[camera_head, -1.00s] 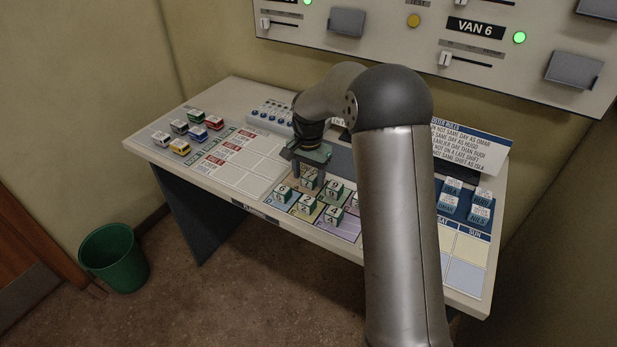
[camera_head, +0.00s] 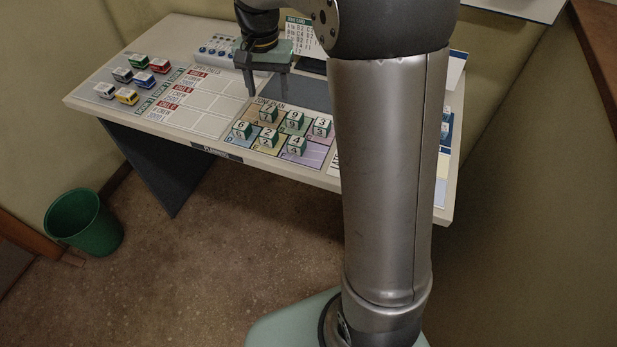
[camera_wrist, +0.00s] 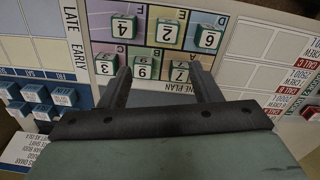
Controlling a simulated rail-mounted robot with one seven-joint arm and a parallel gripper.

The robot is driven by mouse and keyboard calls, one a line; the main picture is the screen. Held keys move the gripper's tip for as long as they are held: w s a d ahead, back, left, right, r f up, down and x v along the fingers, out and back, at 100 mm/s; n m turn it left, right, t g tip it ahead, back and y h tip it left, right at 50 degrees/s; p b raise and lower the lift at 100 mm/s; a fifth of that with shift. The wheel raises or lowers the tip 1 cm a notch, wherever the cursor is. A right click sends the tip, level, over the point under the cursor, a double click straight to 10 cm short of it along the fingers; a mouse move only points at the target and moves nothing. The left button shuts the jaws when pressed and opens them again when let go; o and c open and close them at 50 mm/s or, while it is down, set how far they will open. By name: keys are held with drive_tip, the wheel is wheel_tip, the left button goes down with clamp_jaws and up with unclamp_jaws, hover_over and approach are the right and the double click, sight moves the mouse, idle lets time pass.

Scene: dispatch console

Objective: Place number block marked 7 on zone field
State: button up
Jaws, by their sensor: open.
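The block marked 7 (camera_head: 268,113) is a small white-and-green cube on the zone plan, in the back-left field beside the letter A. It also shows in the wrist view (camera_wrist: 180,72). The zone plan (camera_head: 318,152) is a board of coloured, lettered fields. Blocks 9 (camera_head: 294,119), 3 (camera_head: 322,127), 6 (camera_head: 241,129), 2 (camera_head: 268,138) and 4 (camera_head: 296,145) stand on its other fields. My gripper (camera_head: 267,91) is open and empty, above and behind block 7. In the wrist view my fingers (camera_wrist: 160,72) point toward the back row, with nothing between them.
Toy vans (camera_head: 122,75) stand at the left of the desk, near the open calls board (camera_head: 205,103). In the wrist view a roster with blue name blocks (camera_wrist: 37,93) is at left. My arm hides the desk's right part.

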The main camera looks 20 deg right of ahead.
drive_tip(key=s+f+n, duration=0.2)
drive_tip(key=s+n, duration=0.1)
drive_tip(key=s, duration=1)
drive_tip(key=s+f+n, duration=0.3)
drive_tip(key=s, duration=1)
drive_tip(key=shift+s+f+n, duration=0.15)
drive_tip(key=shift+s+n, duration=0.15)
drive_tip(key=shift+s, duration=0.05)
drive_tip(key=shift+a, duration=0.1)
